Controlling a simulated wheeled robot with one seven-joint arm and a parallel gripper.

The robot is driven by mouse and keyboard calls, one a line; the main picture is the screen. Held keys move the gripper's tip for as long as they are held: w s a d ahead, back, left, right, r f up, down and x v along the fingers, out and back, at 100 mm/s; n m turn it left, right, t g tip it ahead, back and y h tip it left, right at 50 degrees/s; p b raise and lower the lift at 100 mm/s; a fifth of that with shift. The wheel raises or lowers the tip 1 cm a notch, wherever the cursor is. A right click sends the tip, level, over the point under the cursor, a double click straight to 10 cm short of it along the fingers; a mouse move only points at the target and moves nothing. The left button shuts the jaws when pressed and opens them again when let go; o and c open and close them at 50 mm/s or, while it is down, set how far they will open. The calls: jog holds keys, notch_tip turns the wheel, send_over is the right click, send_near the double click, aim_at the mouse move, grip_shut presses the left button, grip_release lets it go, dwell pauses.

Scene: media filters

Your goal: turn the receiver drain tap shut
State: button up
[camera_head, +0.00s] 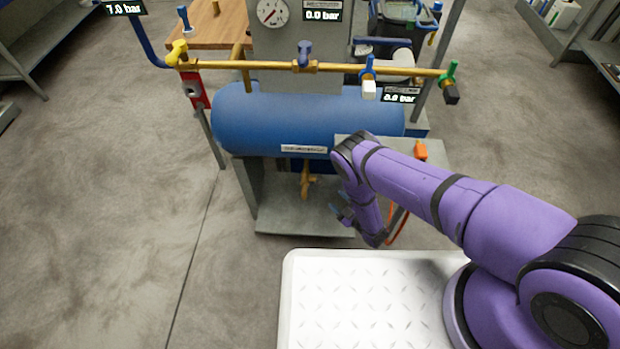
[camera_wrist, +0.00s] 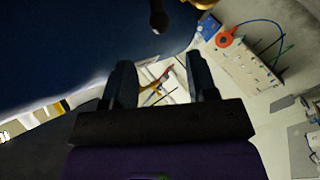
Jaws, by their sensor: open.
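The blue receiver tank (camera_head: 270,120) lies across the grey stand. The brass drain tap (camera_head: 306,180) hangs under its middle; its handle position is too small to tell. My gripper (camera_head: 343,209) is low, to the right of the tap and apart from it in the head view. In the wrist view, my gripper (camera_wrist: 159,62) is open, with nothing held between its fingers. The dark blue tank (camera_wrist: 70,45) fills the upper left there. A dark rod with a round end (camera_wrist: 158,20) shows beyond the fingers, near a brass piece (camera_wrist: 205,3); I cannot tell whether they belong to the tap.
A yellow pipe (camera_head: 230,63) with several coloured valves runs above the tank. The stand's grey lower shelf (camera_head: 290,219) lies under the tap. An orange item (camera_head: 420,151) sits at the stand's right. Open concrete floor (camera_head: 100,220) lies to the left.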

aim_at(319, 183)
jog(key=x, duration=1)
jog(key=shift+w+a, duration=0.2)
jog(key=shift+a, duration=0.1)
grip_shut()
